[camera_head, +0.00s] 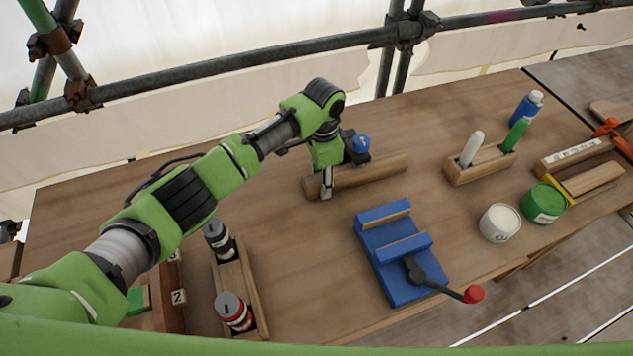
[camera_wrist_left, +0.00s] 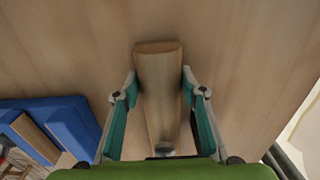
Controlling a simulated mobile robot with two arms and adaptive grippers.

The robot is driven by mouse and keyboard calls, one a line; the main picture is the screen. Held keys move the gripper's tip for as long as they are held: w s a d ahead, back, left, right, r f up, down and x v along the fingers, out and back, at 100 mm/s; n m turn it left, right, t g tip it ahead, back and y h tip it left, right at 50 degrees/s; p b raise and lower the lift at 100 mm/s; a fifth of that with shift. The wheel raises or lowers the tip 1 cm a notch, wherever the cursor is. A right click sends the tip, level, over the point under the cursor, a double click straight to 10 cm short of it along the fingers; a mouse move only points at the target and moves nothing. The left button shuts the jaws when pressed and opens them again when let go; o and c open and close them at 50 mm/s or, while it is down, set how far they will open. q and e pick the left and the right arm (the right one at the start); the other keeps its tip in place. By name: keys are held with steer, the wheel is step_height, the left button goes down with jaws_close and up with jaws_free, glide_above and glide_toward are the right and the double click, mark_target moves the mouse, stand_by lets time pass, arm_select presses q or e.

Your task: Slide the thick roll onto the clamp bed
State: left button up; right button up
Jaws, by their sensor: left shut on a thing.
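The thick roll (camera_head: 378,172), a brown wooden cylinder, lies on the table behind the clamp. My left gripper (camera_head: 327,186) is down at its left part, shut on it. In the left wrist view, the roll (camera_wrist_left: 158,68) runs lengthwise between the two teal-padded fingers (camera_wrist_left: 160,100), its near end hidden by the wrist. The blue clamp bed (camera_head: 397,283) stands in front of the roll, to its right, with wooden-faced jaws and a red-tipped lever (camera_head: 440,285). The clamp also shows at the left of the wrist view (camera_wrist_left: 75,122). The bed between its jaws looks empty. My right gripper is not in view.
A wooden tray (camera_head: 262,290) with two cans stands at front left. A holder (camera_head: 482,168) with two markers, a blue bottle (camera_head: 524,110), a white tin (camera_head: 500,224) and a green tin (camera_head: 543,204) stand right. The table between roll and clamp is clear. Scaffold pipes (camera_head: 250,62) run behind.

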arm_select(q)
steer(key=o, duration=1.4)
steer(key=shift+o, duration=0.2)
step_height(320, 180, up, 12)
